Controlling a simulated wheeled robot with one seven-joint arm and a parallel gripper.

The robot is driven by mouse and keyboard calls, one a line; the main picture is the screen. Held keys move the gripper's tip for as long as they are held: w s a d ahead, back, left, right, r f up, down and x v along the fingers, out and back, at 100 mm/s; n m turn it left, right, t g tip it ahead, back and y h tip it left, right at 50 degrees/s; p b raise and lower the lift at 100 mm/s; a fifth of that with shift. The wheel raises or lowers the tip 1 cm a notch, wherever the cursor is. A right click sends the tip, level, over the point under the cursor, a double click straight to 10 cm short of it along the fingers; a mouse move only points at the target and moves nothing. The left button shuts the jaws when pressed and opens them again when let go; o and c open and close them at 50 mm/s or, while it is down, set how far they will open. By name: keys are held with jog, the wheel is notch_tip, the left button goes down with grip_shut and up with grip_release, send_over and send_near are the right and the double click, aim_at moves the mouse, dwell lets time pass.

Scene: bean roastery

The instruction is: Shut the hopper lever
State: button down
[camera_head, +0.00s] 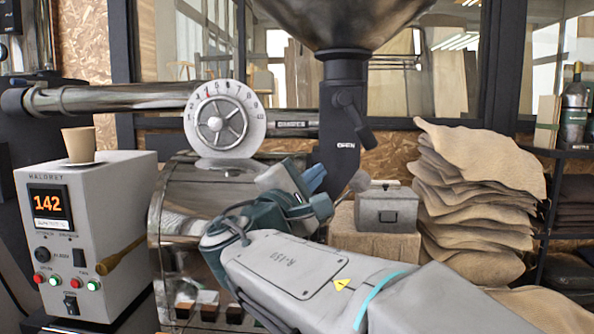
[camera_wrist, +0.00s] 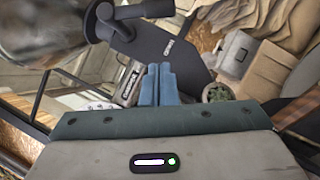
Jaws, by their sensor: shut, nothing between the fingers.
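The hopper lever (camera_head: 356,117) is a black arm on the dark neck below the metal hopper (camera_head: 345,20). It slants down and to the right from its pivot, above the word OPEN on the neck. In the wrist view the lever (camera_wrist: 128,13) shows at the top, with its pivot at its left and OPEN lettered on the black plate beyond. My gripper (camera_head: 314,176) is below and left of the lever, apart from it. Its blue fingers (camera_wrist: 160,84) are together, with nothing between them, in the wrist view.
A white dial (camera_head: 222,118) fronts the roaster left of the neck. A control box (camera_head: 85,235) reading 142 carries a paper cup (camera_head: 79,143). A grey lidded box (camera_head: 387,208) and stacked sacks (camera_head: 470,205) stand at right. Space between gripper and lever looks clear.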

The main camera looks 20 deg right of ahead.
aim_at(357, 120)
jog(key=w+d+r+p, duration=0.2)
jog(key=w+d+r, duration=0.2)
jog(key=d, duration=0.5)
jog(key=shift+w, duration=0.5)
jog(key=shift+f, duration=0.1)
